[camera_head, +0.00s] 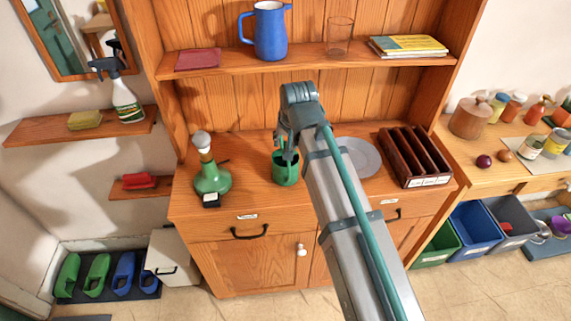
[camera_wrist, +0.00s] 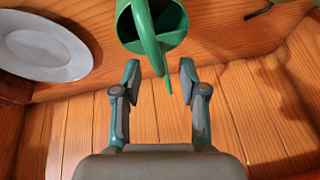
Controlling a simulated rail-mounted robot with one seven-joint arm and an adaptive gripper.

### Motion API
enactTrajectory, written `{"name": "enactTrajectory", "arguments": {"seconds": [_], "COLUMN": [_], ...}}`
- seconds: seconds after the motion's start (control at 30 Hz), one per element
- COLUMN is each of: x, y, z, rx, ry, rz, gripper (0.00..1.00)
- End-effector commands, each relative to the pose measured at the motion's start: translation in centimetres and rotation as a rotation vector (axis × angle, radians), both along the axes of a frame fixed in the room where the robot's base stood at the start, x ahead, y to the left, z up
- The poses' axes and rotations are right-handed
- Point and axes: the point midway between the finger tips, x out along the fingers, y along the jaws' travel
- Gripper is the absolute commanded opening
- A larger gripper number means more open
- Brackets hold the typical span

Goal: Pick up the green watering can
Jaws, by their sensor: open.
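The green watering can (camera_head: 284,172) stands on the cabinet top in the head view, partly hidden by my gripper (camera_head: 289,152). In the wrist view the watering can (camera_wrist: 170,25) is at the top centre, with its open top facing the camera. A narrow green part of it, spout or handle, reaches down into the gap between the fingers of my gripper (camera_wrist: 160,78). The fingers are open, one on each side of this part. A gap shows on both sides, and nothing is held.
A grey plate (camera_head: 358,157) and a dark divided rack (camera_head: 414,158) stand right of the can. A green lamp (camera_head: 212,178) stands to its left. The shelf (camera_head: 300,63) above holds a blue jug (camera_head: 269,30) and a glass (camera_head: 338,36).

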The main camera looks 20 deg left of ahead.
Motion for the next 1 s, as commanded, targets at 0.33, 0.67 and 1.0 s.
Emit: {"name": "enactTrajectory", "arguments": {"seconds": [0.33,0.67,1.0], "x": [0.6,0.6,0.6], "y": [0.4,0.4,0.4], "z": [-1.6,-1.6,-1.5], "rx": [0.0,0.0,0.001], "ry": [0.0,0.0,-0.002], "rz": [0.0,0.0,0.0], "gripper": [0.42,0.07,0.0]}}
